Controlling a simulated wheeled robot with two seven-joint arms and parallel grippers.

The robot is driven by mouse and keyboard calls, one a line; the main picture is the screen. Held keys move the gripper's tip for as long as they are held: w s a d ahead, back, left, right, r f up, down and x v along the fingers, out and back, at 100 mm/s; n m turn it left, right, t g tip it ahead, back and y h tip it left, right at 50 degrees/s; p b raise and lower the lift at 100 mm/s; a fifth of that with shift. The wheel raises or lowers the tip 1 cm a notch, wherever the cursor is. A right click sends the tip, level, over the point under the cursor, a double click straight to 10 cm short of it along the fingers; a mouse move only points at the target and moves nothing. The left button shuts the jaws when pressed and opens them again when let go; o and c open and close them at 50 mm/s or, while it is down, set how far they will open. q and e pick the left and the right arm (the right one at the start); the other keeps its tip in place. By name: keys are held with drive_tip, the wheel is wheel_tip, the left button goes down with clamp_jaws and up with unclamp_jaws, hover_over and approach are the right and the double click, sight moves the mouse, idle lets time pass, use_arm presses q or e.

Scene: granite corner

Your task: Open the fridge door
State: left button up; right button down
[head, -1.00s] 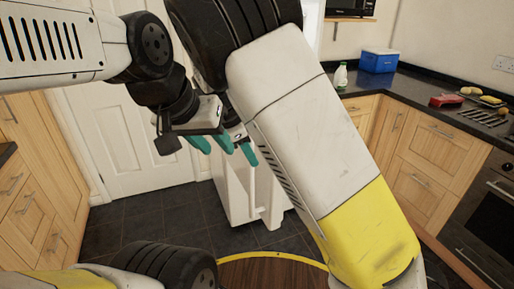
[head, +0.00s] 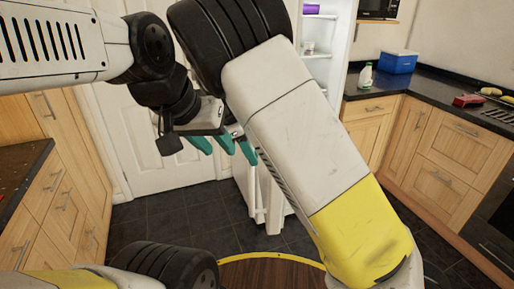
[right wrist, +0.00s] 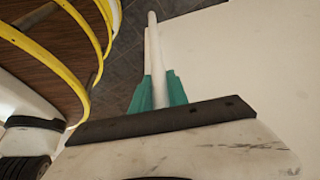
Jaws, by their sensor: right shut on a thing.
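The white fridge (head: 322,68) stands behind my right arm in the head view, with shelves and a purple item showing inside. Its door (head: 273,205) stands open toward me, its upper part hidden by my arm. In the right wrist view, the teal fingers of my right gripper (right wrist: 158,92) are shut on the long white door handle (right wrist: 154,50), beside the pale door panel (right wrist: 250,60). My right gripper also shows in the head view (head: 246,152), partly hidden by the arm. My left gripper (head: 213,144) is open and appears empty, close to its left.
Wooden cabinets (head: 60,205) stand at left, and a dark counter (head: 425,98) with a bottle (head: 366,76) and blue box (head: 397,62) is at right. A closed white door (head: 150,150) is behind. Dark floor tiles (head: 165,218) lie clear ahead.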

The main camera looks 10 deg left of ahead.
drive_tip(key=shift+a, duration=0.2)
drive_tip(key=c, duration=1.3)
unclamp_jaws()
drive_tip(key=v, duration=0.7)
drive_tip(key=shift+r, duration=0.4)
drive_tip(key=shift+a, duration=0.2)
